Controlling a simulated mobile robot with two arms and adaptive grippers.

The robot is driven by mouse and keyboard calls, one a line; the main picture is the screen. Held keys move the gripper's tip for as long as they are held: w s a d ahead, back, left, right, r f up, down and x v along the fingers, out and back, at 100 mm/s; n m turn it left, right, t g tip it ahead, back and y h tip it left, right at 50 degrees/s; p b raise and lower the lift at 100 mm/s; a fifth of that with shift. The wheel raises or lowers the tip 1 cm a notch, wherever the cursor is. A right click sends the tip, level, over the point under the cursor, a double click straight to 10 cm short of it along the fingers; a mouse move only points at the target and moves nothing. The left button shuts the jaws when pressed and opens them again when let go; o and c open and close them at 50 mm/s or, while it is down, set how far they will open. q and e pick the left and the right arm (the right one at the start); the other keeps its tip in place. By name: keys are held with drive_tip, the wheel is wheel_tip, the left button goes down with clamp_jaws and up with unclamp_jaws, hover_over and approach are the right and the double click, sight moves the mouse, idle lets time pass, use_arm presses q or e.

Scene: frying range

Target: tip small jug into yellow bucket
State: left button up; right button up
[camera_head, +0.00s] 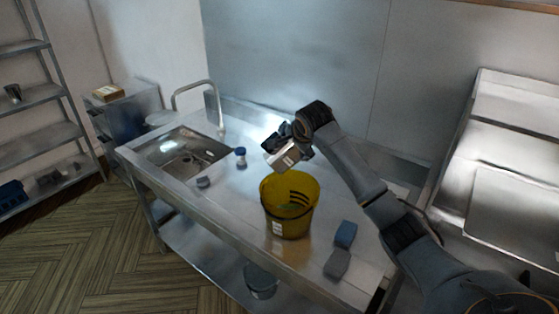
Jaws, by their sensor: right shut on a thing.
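The yellow bucket (289,218) stands upright on the steel counter, with its open top facing up and something greenish inside. My right gripper (284,141) is shut on the small jug (286,156), a pale metallic vessel with a light label. The jug is tilted and held above the bucket's back-left rim, apart from it. The fingers partly cover the jug, and I cannot see what it contains. My left gripper is not in view.
A blue-capped jar (241,158) and a small grey round item (203,182) stand left of the bucket, near the sink (182,153) with its tall faucet (219,105). A blue sponge (345,233) and a grey block (337,264) lie to the right.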

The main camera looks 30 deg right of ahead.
drive_tip(key=n+h, duration=0.1)
drive_tip(key=h, duration=0.1)
drive_tip(key=r+n+h, duration=0.1)
drive_tip(key=h, duration=0.1)
drive_tip(key=shift+a+r+n+h, duration=0.1)
drive_tip(key=shift+r+n+h, duration=0.05)
drive_tip(key=shift+n+h, duration=0.2)
drive_tip(key=shift+r+n+h, duration=0.1)
drive_tip(key=shift+n+h, duration=0.15)
drive_tip(key=shift+h, duration=0.2)
drive_tip(key=shift+r+n+h+b, duration=0.15)
drive_tip(key=shift+n+h+b, duration=0.5)
drive_tip(key=shift+h, duration=0.35)
drive_tip(key=shift+r, duration=0.15)
drive_tip(key=shift+r+h, duration=0.15)
drive_tip(key=shift+h, duration=0.15)
